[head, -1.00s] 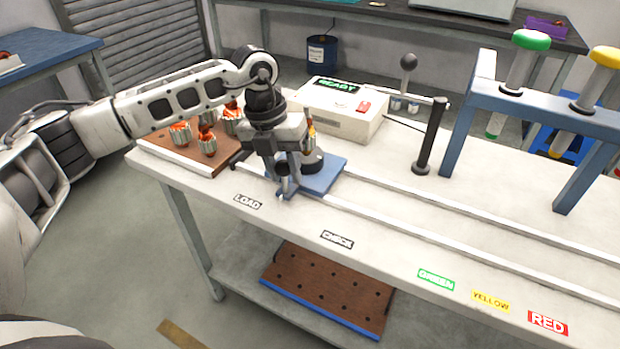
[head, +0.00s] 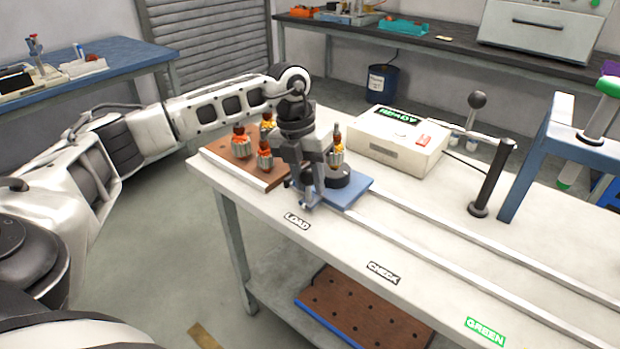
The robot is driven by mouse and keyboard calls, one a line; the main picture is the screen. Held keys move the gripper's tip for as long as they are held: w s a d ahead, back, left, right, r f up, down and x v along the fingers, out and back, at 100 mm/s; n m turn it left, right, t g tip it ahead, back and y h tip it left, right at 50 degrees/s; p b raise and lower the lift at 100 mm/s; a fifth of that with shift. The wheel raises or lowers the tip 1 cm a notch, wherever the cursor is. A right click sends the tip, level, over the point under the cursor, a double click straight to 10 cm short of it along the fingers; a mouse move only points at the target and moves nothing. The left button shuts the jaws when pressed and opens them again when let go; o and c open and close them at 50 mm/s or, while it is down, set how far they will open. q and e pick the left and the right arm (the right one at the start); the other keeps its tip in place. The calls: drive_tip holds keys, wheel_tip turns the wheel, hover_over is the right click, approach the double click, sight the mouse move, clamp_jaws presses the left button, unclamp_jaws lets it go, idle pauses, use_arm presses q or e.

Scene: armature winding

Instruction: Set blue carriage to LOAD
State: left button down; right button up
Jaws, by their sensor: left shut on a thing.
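The blue carriage (head: 352,192) sits on the rails at the left end of the bench, behind and slightly right of the LOAD label (head: 297,221). An armature with yellow-orange winding (head: 337,157) stands upright in the black round holder (head: 339,177) on it. My left gripper (head: 309,192) points down at the carriage's near left side, shut on its handle; the fingers largely hide the handle. My right gripper is out of view.
A brown tray (head: 224,159) with several armatures lies just left of the carriage, close to my left gripper. A white box showing READY (head: 398,140) stands behind. The rails (head: 440,262) run clear rightward past the CHECK label (head: 384,272) toward the blue frame (head: 530,160).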

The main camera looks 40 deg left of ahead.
use_arm(q)
drive_tip(key=shift+a+r, duration=0.15)
drive_tip(key=shift+a, duration=0.15)
drive_tip(key=c, duration=1.1)
unclamp_jaws()
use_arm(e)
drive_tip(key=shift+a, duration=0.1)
use_arm(q)
drive_tip(key=shift+s+a+r, duration=0.1)
drive_tip(key=shift+a+r, duration=0.4)
drive_tip(key=shift+r, duration=2.1)
drive_tip(key=shift+s+a+r, duration=0.1)
drive_tip(key=shift+a+r, duration=0.4)
drive_tip(key=shift+r, duration=2.05)
drive_tip(key=shift+s+a+r, duration=0.1)
drive_tip(key=shift+a+r, duration=0.4)
drive_tip(key=shift+r, duration=2.1)
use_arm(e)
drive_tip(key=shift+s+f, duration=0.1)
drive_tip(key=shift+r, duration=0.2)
